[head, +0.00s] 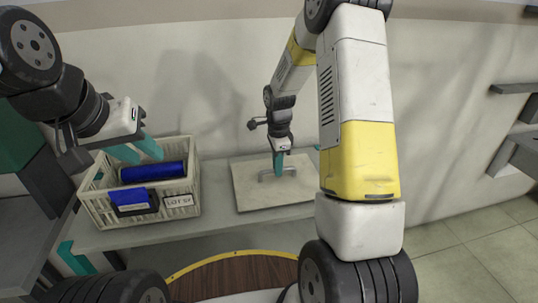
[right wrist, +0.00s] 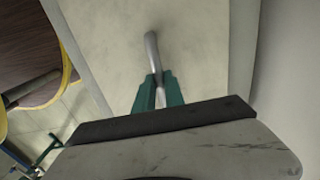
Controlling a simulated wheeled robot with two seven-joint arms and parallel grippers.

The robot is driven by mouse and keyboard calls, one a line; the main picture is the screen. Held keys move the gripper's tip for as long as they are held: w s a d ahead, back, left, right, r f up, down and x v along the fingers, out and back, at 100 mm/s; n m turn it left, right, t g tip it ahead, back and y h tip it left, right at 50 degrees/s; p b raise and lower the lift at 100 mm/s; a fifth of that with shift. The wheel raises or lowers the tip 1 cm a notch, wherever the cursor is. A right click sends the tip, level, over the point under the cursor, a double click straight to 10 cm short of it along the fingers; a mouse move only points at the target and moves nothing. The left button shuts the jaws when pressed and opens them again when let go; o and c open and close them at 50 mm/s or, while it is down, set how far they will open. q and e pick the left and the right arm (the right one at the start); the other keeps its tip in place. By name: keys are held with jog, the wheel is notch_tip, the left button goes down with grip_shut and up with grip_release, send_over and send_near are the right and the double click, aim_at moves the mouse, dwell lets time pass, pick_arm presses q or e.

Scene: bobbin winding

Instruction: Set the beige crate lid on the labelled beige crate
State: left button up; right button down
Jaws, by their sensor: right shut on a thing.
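My right gripper (head: 278,172) is shut on the lid's grey handle, which also shows between the teal fingers in the right wrist view (right wrist: 159,92). My left gripper (head: 138,152) is over the crate's back, its fingers apart and empty.
The grey bench (head: 220,229) is bare between crate and lid. A blue piece (head: 133,200) shows at the crate's front. A round wooden top with a yellow rim (head: 235,272) is in front of the bench. A wall stands behind; grey shelves (head: 515,89) are at far right.

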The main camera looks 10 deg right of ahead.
jog(key=shift+r, duration=0.1)
jog(key=shift+r, duration=2.45)
